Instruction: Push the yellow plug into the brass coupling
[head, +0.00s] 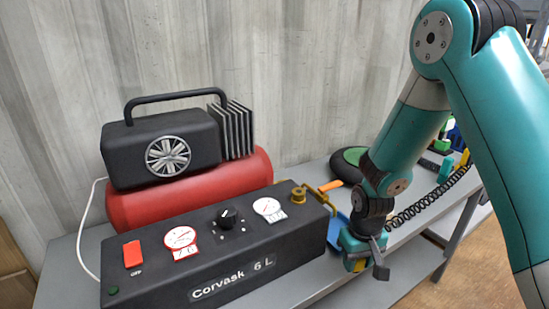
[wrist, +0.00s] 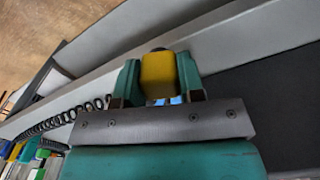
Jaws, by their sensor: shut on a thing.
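My gripper (head: 366,256) is beyond the right end of the black control box in the head view, low beside the shelf edge. In the wrist view my gripper (wrist: 158,78) has its two teal fingers shut on the yellow plug (wrist: 158,74), one on each side. A dark round end shows past the plug. In the head view only a small yellow part of the plug (head: 359,265) shows under the fingers.
The black box (head: 225,270) has gauges, a knob and an orange switch. A red tank (head: 190,190) with a black motor housing (head: 160,150) stands behind. An orange-handled item (head: 330,186) lies near the coupling. A black coiled hose (head: 430,199) runs right of my gripper.

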